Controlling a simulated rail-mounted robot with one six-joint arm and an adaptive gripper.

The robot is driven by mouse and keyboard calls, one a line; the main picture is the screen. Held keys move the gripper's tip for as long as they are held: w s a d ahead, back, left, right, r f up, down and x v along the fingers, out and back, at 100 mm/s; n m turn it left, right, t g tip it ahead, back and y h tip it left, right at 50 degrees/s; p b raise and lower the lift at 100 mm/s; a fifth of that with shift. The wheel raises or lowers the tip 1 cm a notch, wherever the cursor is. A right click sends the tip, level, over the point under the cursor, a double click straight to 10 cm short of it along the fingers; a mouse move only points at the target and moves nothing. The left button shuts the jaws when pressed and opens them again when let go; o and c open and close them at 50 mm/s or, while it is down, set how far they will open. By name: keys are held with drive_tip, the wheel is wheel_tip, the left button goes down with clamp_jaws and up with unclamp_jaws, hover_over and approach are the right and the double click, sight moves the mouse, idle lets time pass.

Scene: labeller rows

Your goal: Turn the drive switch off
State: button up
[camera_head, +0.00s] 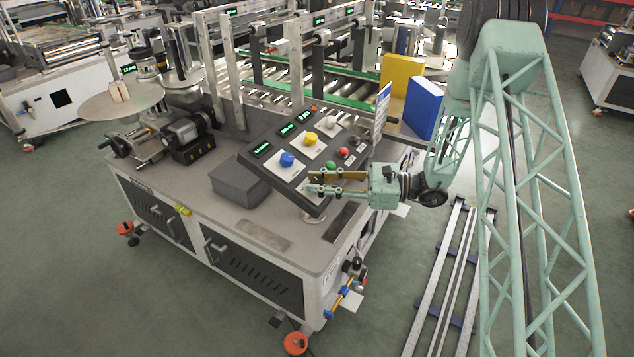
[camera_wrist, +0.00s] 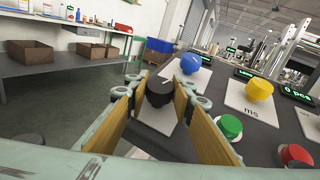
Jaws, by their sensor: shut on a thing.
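The control panel (camera_head: 268,169) is a dark sloping console on the machine's bench. In the wrist view, a black rotary knob (camera_wrist: 160,90) on a white plate (camera_wrist: 157,117) sits between my two wood-coloured finger pads. A short pale mark shows on its top. My gripper (camera_head: 314,183) reaches in from the right over the panel's lower edge and is shut on this knob. In the head view the fingers hide the knob. I cannot read a label by it.
Close by on the panel are a blue knob (camera_head: 287,159), a yellow knob (camera_head: 311,138), a green button (camera_head: 331,166) and a red button (camera_head: 343,153). Yellow (camera_head: 401,77) and blue (camera_head: 423,108) boxes stand behind. A grey box (camera_head: 239,183) sits left of the panel.

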sight(321, 178)
drive_tip(key=n+g+h, duration=0.1)
drive_tip(key=n+g, duration=0.3)
drive_tip(key=n+g+h+p, duration=0.1)
drive_tip(key=n+g, duration=0.2)
drive_tip(key=g, duration=0.1)
drive_tip(key=shift+n, duration=0.4)
drive_tip(key=shift+n+g+h+p, duration=0.85)
drive_tip(key=shift+n+g+h, duration=1.25)
drive_tip(key=shift+n+g, duration=0.25)
drive_tip(key=shift+s+n, duration=0.1)
drive_tip(key=shift+n, duration=0.15)
drive_tip(key=o, duration=0.9)
drive_tip(key=shift+d, duration=0.1)
drive_tip(key=shift+v, duration=3.7)
drive_tip(key=shift+r, duration=0.1)
